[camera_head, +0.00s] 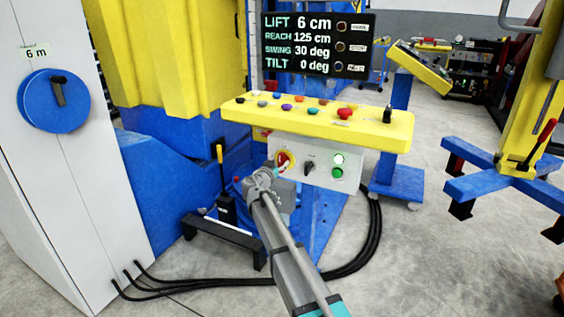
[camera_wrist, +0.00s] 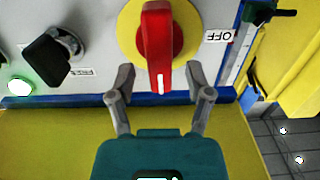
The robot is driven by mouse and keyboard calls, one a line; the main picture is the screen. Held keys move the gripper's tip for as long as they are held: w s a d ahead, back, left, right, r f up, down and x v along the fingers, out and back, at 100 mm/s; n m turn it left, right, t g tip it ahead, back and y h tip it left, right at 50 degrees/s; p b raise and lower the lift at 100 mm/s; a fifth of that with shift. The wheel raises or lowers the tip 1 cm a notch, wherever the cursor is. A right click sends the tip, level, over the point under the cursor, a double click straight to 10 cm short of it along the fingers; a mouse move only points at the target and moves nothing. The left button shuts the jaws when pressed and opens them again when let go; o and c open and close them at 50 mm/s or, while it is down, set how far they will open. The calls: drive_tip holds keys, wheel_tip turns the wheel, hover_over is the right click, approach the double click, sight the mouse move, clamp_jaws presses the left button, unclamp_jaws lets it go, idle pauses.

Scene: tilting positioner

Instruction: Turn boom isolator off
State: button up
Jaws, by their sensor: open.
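The red isolator handle (camera_wrist: 157,45) sits on a round yellow plate (camera_wrist: 128,28) on the grey panel face. In the wrist view it lies upright in the picture, its white mark at the lower end. An upside-down OFF label (camera_wrist: 218,37) is right of the plate. My gripper (camera_wrist: 158,75) is open, one finger on each side of the handle's lower end, with visible gaps. In the head view the isolator (camera_head: 283,159) is on the front of the control box, partly hidden by my gripper (camera_head: 270,172).
A black selector knob (camera_wrist: 50,55) and a lit lamp (camera_wrist: 19,87) are left of the isolator in the wrist view. The yellow console (camera_head: 240,109) with coloured knobs overhangs the box in the head view. Black cables (camera_head: 371,225) cross the floor.

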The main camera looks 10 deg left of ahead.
drive_tip(key=shift+x, duration=1.1)
drive_tip(key=shift+s, duration=0.1)
